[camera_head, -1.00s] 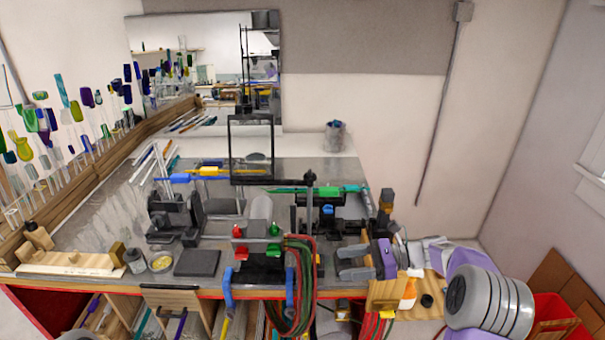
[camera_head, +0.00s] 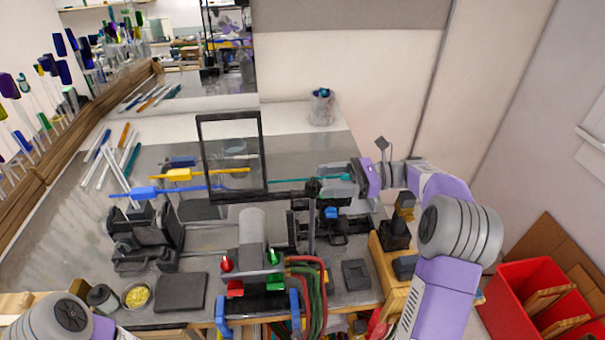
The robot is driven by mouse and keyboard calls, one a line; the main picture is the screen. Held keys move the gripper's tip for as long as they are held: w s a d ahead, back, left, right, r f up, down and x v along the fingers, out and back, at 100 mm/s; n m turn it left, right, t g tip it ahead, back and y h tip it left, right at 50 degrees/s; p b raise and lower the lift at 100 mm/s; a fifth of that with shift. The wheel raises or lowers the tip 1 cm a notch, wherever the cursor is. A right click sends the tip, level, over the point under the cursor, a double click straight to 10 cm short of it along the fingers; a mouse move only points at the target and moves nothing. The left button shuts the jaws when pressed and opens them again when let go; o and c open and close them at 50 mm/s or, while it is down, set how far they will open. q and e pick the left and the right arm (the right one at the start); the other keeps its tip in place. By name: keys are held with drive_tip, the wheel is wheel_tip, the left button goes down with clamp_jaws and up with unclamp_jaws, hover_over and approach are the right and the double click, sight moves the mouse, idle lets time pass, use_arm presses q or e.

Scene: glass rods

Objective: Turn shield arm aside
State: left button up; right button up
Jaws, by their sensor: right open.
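The shield is a clear pane in a black frame (camera_head: 262,160), standing upright over the back middle of the bench. A dark vertical post with a black knob (camera_head: 312,187) stands to its right; the join between post and frame is hard to make out. My right gripper (camera_head: 349,180) is open, right of the knob and close to the end of a teal-green rod (camera_head: 290,181). Its fingers are small and partly lost against the dark fixtures, so I cannot tell whether they touch anything. My left gripper is out of view; only part of my left arm shows at the bottom left.
A burner with red and green knobs (camera_head: 251,275) and hoses stands at the front middle. Blue (camera_head: 150,191) and yellow (camera_head: 185,175) rods lie left of the shield. A jar (camera_head: 321,107) stands behind. Red bins (camera_head: 545,290) are at the right.

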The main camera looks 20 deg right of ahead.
sight(306, 186)
drive_tip(key=x, duration=0.6)
drive_tip(key=shift+f+p, duration=0.1)
drive_tip(key=shift+p, duration=0.3)
drive_tip(key=shift+w, duration=0.1)
clamp_jaws()
